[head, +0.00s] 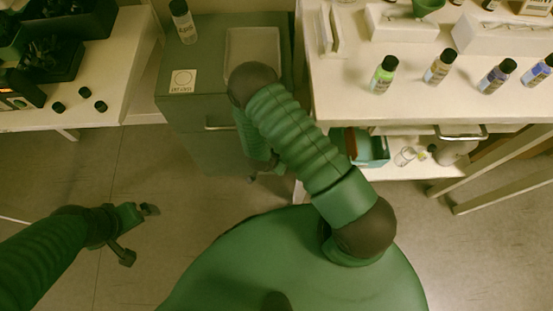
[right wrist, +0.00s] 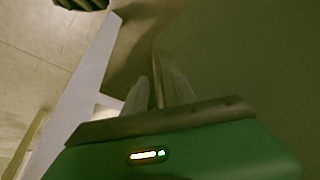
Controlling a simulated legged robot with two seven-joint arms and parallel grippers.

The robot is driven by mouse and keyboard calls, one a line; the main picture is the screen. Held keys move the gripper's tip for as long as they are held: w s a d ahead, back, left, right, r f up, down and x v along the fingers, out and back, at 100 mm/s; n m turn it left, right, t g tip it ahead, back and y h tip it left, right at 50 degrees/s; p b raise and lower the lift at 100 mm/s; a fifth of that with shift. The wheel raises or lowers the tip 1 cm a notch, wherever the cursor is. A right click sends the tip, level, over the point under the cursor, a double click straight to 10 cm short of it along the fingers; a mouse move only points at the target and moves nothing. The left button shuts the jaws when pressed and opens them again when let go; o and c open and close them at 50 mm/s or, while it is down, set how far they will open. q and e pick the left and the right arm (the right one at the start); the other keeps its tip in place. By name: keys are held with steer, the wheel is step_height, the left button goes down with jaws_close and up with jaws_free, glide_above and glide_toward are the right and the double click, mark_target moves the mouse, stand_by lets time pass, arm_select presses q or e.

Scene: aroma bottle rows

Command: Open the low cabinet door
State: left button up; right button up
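The low grey-green cabinet (head: 196,150) stands at the back, left of centre, with a pale horizontal handle (head: 219,127) high on its front. Its front looks closed in the head view. My right arm reaches down to the cabinet's right front side, and its gripper is mostly hidden there under the arm. In the right wrist view my right gripper (right wrist: 158,88) has its fingers apart, with a thin handle-like bar (right wrist: 158,70) between them, close to a dark green panel (right wrist: 245,60). Contact cannot be told. My left gripper (head: 138,233) is open and empty above the floor.
A bottle (head: 183,22), a shallow tray (head: 252,45) and a label card (head: 183,80) are on the cabinet top. The right bench (head: 420,100) holds several bottles, with a teal box (head: 373,150) on its lower shelf. A left table (head: 125,60) holds dark crates. Floor at left is clear.

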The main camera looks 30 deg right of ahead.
jaws_close()
stand_by(1.4)
